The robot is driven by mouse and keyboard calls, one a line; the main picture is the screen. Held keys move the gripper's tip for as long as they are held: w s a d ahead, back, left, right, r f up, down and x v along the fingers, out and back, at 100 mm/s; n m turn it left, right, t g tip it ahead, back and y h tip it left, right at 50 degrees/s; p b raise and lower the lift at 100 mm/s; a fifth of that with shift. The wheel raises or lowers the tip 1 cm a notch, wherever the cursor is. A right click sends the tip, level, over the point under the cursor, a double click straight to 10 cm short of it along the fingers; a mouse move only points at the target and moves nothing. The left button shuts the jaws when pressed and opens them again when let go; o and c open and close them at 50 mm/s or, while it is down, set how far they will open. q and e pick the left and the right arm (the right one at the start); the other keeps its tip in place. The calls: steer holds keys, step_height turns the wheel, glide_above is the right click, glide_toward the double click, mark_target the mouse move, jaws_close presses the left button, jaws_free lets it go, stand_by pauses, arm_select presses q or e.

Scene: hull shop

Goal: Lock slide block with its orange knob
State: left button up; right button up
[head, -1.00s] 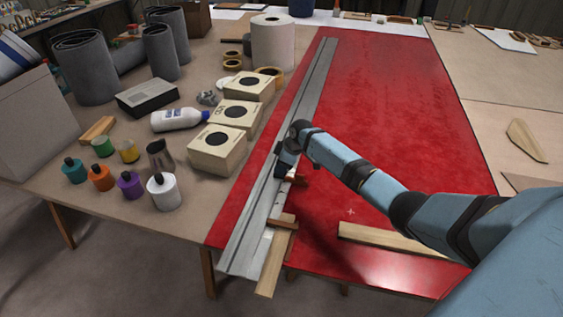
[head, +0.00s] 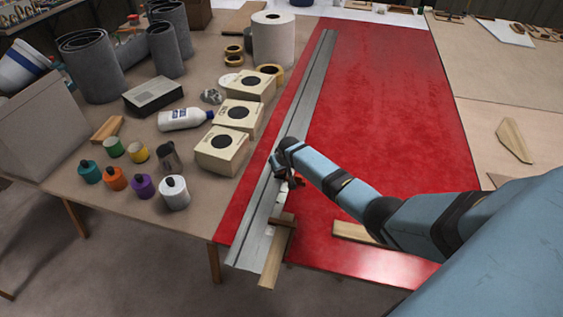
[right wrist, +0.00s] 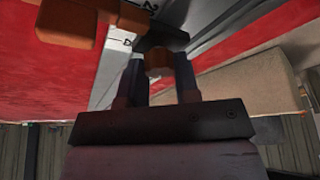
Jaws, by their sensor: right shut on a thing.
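My right gripper (head: 287,179) is low over the long grey metal rail, near its front part. In the right wrist view its two dark fingers (right wrist: 158,80) are shut on a small orange-brown knob (right wrist: 157,62). A dark block (right wrist: 162,38) shows just beyond the knob, probably the slide block; I cannot tell whether it is locked. The grey rail (head: 298,124) runs lengthwise along the left side of the red panel. In the head view the wrist mostly hides the knob and block. My left gripper is not in view.
A brown crosspiece (head: 282,220) and a pale wooden strip (head: 274,256) lie at the rail's front end. The red panel (head: 385,110) is mostly clear at right.

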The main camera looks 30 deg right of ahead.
steer(key=shift+a+r+m+h+p, duration=0.1)
steer(key=shift+m+h+p, duration=0.3)
steer(key=shift+m, duration=1)
steer(key=shift+m+g+h+p, duration=0.3)
steer(key=shift+m+h, duration=0.2)
steer(key=shift+m, duration=0.9)
steer(key=o, duration=0.9)
steer(key=shift+o, duration=0.2)
